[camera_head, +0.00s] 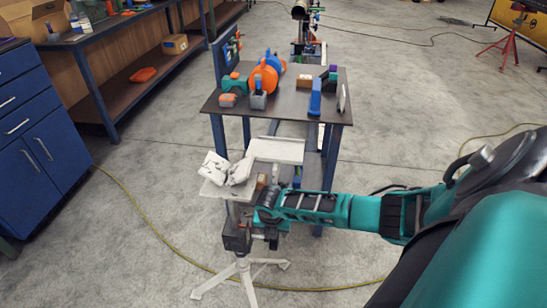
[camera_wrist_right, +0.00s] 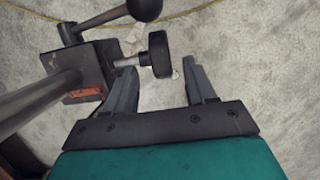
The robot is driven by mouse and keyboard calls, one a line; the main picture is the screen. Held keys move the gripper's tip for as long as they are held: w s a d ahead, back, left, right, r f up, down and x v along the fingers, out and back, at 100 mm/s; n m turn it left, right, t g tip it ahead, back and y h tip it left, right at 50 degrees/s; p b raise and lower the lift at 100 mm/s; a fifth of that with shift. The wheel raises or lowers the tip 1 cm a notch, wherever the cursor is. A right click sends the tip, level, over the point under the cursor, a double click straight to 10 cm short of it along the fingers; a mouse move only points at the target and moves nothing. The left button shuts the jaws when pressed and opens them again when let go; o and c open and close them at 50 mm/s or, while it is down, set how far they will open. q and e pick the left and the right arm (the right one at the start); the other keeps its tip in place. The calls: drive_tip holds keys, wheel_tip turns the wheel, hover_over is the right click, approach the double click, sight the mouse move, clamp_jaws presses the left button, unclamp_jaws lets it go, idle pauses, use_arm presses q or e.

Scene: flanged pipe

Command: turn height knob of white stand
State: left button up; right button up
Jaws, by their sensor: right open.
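The white stand (camera_head: 243,280) has a tripod base, with a dark clamp block (camera_head: 237,238) on its post. In the right wrist view the block (camera_wrist_right: 88,66) sits on a grey post, and a black height knob (camera_wrist_right: 160,54) sticks out on a short metal shaft. My right gripper (camera_wrist_right: 161,70) is open, its fingertips on either side of the knob, with no clear grip on it. In the head view my right gripper (camera_head: 262,217) is beside the clamp block, and the knob is hard to make out. My left gripper is not in view.
A ball-ended lever (camera_wrist_right: 145,8) is on the block close to the knob. White parts (camera_head: 275,150) lie on top of the stand. A yellow cable (camera_head: 135,205) crosses the floor.

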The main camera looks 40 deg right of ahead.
sight(273, 242)
drive_tip(key=shift+v, duration=1.65)
drive_tip(key=shift+a, duration=0.1)
